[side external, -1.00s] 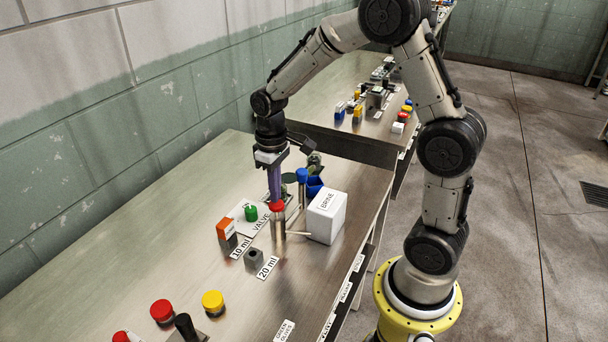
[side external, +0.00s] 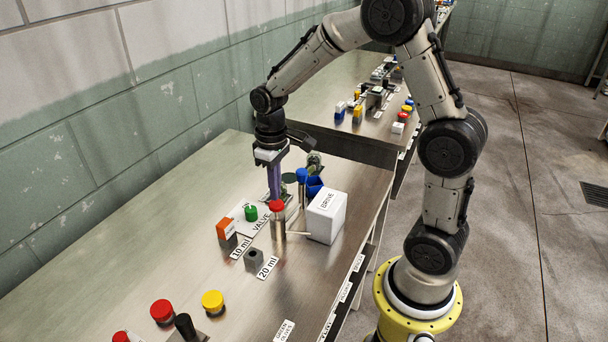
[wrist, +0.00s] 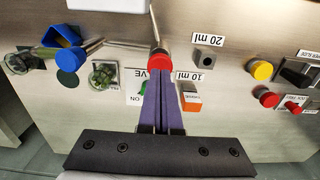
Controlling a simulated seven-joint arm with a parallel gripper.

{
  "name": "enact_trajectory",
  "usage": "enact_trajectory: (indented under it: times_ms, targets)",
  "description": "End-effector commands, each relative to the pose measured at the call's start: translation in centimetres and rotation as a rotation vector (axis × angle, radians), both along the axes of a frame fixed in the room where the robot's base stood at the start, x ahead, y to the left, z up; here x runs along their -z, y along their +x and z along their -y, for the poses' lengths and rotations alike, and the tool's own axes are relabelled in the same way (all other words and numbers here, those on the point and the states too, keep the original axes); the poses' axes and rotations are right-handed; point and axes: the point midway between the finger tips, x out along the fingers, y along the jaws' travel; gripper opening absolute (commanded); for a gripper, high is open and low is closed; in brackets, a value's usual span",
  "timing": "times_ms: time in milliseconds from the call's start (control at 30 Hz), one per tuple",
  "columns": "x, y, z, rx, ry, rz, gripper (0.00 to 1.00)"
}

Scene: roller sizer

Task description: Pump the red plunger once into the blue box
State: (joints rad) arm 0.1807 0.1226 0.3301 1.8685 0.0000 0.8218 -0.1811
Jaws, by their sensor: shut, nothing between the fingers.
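The red plunger (side external: 277,206) is the round cap on an upright metal pump, and it also shows in the wrist view (wrist: 159,60). My gripper (side external: 275,198) points down with its purple fingers shut and empty. In the wrist view its fingertips (wrist: 161,72) are right by the red cap; I cannot tell whether they touch it. The blue box (side external: 315,187) is a small open box behind the white box, partly hidden, and it shows in the wrist view (wrist: 58,38). A thin spout runs from the red-capped pump toward the white box.
A blue-capped pump (side external: 302,175) stands beside the blue box. The white BRINE box (side external: 326,216) is to the right of the red plunger. A green knob (side external: 251,213), an orange-topped block (side external: 227,229) and a grey block (side external: 254,257) are close by.

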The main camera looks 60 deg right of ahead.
Motion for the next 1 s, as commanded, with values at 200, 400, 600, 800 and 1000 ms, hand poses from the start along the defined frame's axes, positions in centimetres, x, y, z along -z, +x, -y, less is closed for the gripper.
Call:
enact_trajectory:
  times_ms: [200, 400, 600, 800, 1000]
  targets:
    - [-1.8, 0.1, 0.0, 0.0, -0.001, 0.005, 0.0]
    - [-3.7, 0.1, 0.0, 0.0, -0.001, 0.005, 0.0]
    - [-4.8, 0.0, 0.0, 0.0, -0.001, 0.003, 0.0]
    - [-4.9, 0.0, 0.0, 0.0, 0.0, 0.001, 0.0]
    - [-4.9, 0.0, 0.0, 0.0, 0.0, 0.001, 0.0]
